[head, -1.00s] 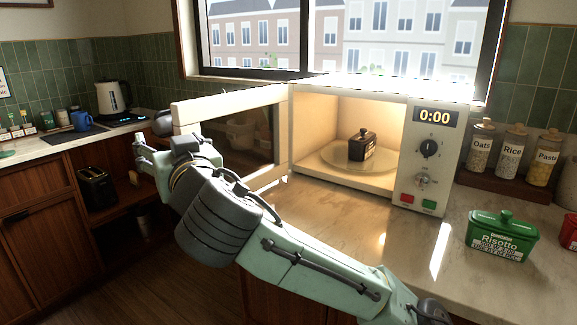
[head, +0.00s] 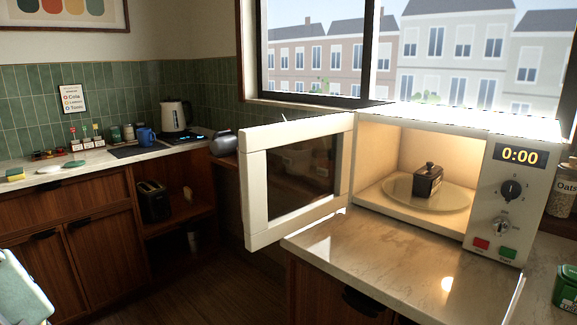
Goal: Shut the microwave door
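The microwave (head: 510,195) stands on the counter at the right, its cavity lit and its display reading 0:00. Its white-framed door (head: 257,195) with a dark window is wide open, swung out to the left from the hinge on the left side of the cavity. A small dark lidded container (head: 427,182) sits on the glass turntable (head: 460,197) inside. Only a pale green part of my arm shows at the lower left edge. My gripper is not in view.
The marble counter (head: 400,250) in front of the microwave is clear. A grey rounded appliance (head: 224,143) stands behind the door's free edge. An oats jar (head: 562,192) and a green box (head: 566,290) are at the right edge. Open floor (head: 215,285) lies left of the counter.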

